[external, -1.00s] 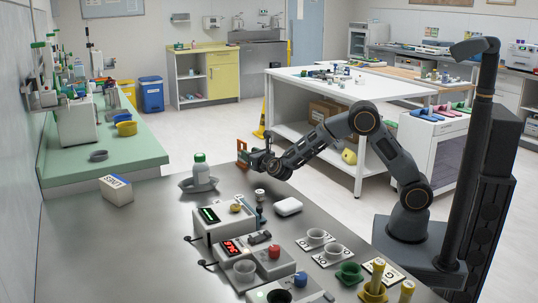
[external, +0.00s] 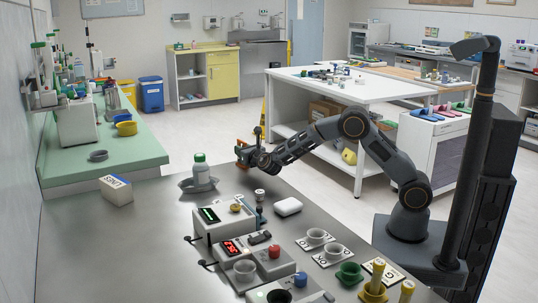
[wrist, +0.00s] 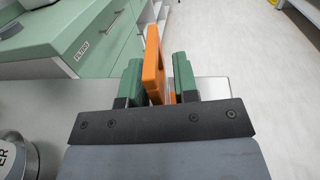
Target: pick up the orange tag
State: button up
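The orange tag (wrist: 152,66) stands upright between the two green finger pads of my gripper (wrist: 157,82) in the wrist view. Its top reaches past the fingertips. The left pad is very close to it, and a narrow gap shows on the right, so my gripper looks open around the tag. In the external view the tag (external: 240,149) is at the far edge of the grey metal table (external: 130,235), partly hidden by my gripper (external: 246,152). The lower part of the tag is hidden by my gripper in the wrist view.
A white-and-green bottle in a grey dish (external: 200,178) stands left of my gripper. A white box (external: 116,190) lies further left. Instruments with displays (external: 224,219), a white rounded item (external: 288,207) and several cups are nearer the camera.

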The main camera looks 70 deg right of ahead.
grip_shut()
